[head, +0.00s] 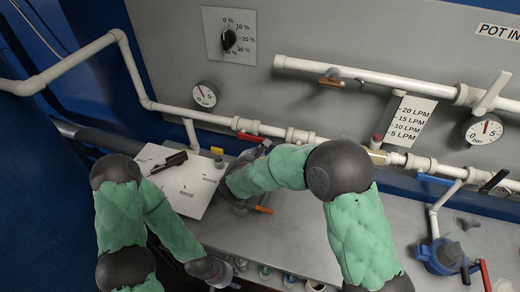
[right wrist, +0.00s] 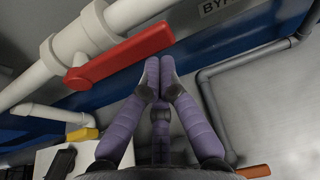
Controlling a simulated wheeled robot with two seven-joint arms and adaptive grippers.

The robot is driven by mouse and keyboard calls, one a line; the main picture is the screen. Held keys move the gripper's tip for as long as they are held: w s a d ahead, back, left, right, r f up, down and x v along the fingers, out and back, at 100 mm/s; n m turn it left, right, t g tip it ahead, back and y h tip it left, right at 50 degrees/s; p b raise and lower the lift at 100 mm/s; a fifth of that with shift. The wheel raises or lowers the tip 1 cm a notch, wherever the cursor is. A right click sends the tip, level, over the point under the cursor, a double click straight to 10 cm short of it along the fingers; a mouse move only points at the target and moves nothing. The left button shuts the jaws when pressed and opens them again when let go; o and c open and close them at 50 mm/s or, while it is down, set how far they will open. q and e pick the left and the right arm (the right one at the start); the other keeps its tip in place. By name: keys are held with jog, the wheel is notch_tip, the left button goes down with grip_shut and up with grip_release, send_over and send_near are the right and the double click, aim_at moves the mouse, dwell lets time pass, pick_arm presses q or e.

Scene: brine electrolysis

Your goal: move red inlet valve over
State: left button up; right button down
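The red inlet valve handle (right wrist: 120,56) fills the upper left of the right wrist view, on a white valve body and pipe. Its free end points right. In the head view the red handle (head: 250,137) is on the left of the long white pipe. My right gripper (right wrist: 152,78) has its purple fingers drawn together at the tips, with nothing visible between them. The tips appear just below the handle's free end; contact cannot be told. My right forearm partly hides this gripper in the head view. My left gripper (head: 218,272) is low over the bench front; its fingers are unclear.
A white board with a black item (head: 170,161) lies on the bench to the left. An orange handle (head: 263,209) sits below my right forearm. A pressure gauge (head: 205,95) hangs left of the valve. A blue pump-like unit (head: 445,257) stands at right.

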jog(key=shift+r, duration=0.15)
jog(key=w+a+r+n+h+p, duration=0.1)
jog(key=a+r+n+h+p, duration=0.4)
jog(key=r+n+p, duration=0.4)
jog(key=shift+w+r+n+h+p, duration=0.35)
jog(key=shift+n+p, duration=0.65)
jog(key=shift+p, duration=1.45)
jog(key=shift+a, duration=0.15)
jog(key=shift+f, duration=0.1)
